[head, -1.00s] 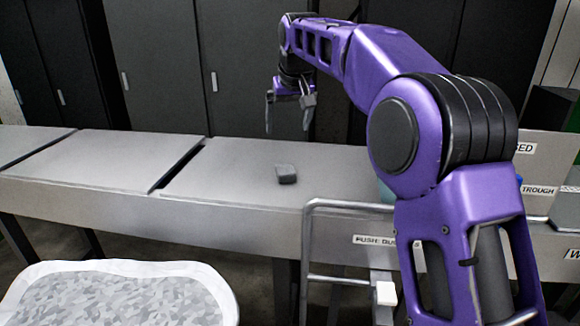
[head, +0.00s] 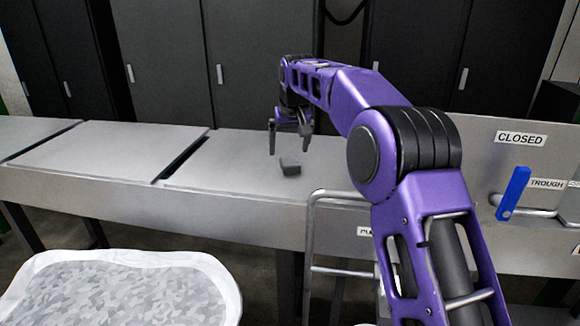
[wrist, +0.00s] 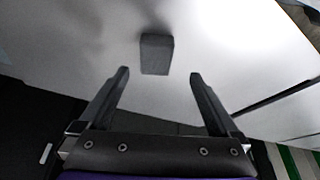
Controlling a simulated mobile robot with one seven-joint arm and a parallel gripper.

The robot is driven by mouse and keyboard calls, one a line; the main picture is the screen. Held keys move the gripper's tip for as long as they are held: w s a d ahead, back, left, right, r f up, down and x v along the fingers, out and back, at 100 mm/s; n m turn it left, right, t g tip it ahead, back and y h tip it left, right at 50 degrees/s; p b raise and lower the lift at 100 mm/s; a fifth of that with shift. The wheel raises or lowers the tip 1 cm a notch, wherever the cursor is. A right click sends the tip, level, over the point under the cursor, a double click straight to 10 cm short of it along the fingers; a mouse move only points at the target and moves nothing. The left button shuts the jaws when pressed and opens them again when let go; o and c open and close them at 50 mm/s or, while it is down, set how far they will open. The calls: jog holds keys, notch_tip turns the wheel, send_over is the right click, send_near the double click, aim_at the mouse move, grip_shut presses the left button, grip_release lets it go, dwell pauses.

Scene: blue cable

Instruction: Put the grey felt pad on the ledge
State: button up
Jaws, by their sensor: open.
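The grey felt pad (head: 290,166) is a small dark grey block lying on the light grey counter top (head: 235,160). In the wrist view the pad (wrist: 157,54) lies just beyond the fingertips, roughly centred between them. My gripper (head: 291,146) is open and empty, pointing down above the counter close to the pad. The wrist view shows the two open fingers (wrist: 158,74) apart, with nothing between them. I cannot tell which surface is the ledge.
A metal rail (head: 312,235) stands at the counter's front. A blue lever (head: 513,193) sits at right, below a panel marked CLOSED (head: 520,138). A white-rimmed basin (head: 225,285) is at lower left. Dark cabinets (head: 255,65) stand behind. The counter left of the pad is clear.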

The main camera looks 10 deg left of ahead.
aim_at(290, 161)
jog(key=x, duration=0.3)
jog(key=d+x, duration=0.1)
jog(key=x, duration=0.1)
jog(key=shift+a+f, duration=0.1)
jog(key=shift+a, duration=0.05)
jog(key=c, duration=1.5)
